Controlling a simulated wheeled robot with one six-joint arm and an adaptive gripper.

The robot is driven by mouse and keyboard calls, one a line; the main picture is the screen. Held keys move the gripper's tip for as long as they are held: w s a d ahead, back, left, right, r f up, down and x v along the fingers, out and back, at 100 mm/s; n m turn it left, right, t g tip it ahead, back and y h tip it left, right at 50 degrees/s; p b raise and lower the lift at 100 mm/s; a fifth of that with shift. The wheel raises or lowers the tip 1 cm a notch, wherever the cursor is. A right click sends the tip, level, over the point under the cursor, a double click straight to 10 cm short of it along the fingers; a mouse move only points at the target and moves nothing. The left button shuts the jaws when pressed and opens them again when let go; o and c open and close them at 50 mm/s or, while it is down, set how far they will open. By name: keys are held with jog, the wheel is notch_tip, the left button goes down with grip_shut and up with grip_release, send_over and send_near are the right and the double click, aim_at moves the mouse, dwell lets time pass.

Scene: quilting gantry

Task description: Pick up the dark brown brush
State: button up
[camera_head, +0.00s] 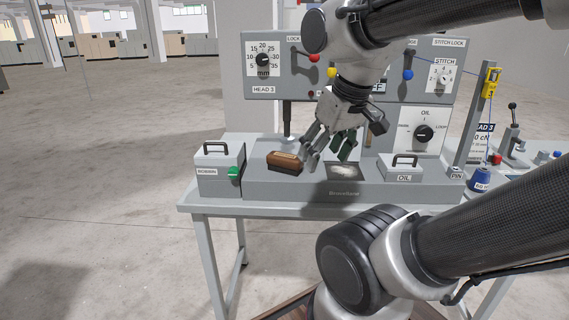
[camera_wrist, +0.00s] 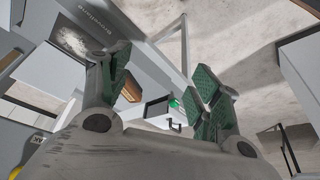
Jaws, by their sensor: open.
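The dark brown brush (camera_head: 285,161) lies on the grey console top, left of the pale round patch in the head view. Its brown back faces up and its lower part is darker. My gripper (camera_head: 328,150) is open and empty, low over the console, just right of the brush, with one finger close to the brush's right end. I cannot tell if they touch. In the wrist view, green-padded fingers of my gripper (camera_wrist: 163,88) are spread apart. A brown part of the brush (camera_wrist: 131,89) shows beside the left finger, partly hidden by it.
A grey BOBBIN box (camera_head: 220,160) with a handle stands left of the brush, with a green knob (camera_head: 234,173) at its front. The upright control panel (camera_head: 275,85) rises behind. The floor left of the table is clear.

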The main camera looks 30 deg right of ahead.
jog(key=m+g+y, duration=0.1)
jog(key=m+y, duration=0.1)
jog(key=m, duration=2)
send_near(286, 155)
jog(key=f, duration=0.1)
jog(key=s+f, duration=0.2)
jog(key=f, duration=0.1)
jog(key=shift+s+d+f, duration=0.1)
jog(key=shift+s, duration=0.05)
jog(key=m, duration=0.1)
jog(key=w+r+m, duration=0.1)
jog(key=m, duration=0.1)
jog(key=w+m, duration=0.1)
jog(key=shift+w+r+m, duration=0.1)
jog(key=shift+r+m, duration=0.15)
jog(key=shift+m, duration=0.05)
jog(key=shift+w+a+m+t+y, duration=0.1)
jog(key=shift+a+m+t+y, duration=0.15)
jog(key=shift+m, duration=0.95)
jog(key=shift+f, duration=0.3)
jog(key=x, duration=0.7)
jog(key=shift+w+a, duration=0.1)
jog(key=shift+w, duration=0.1)
jog(key=shift+f, duration=0.25)
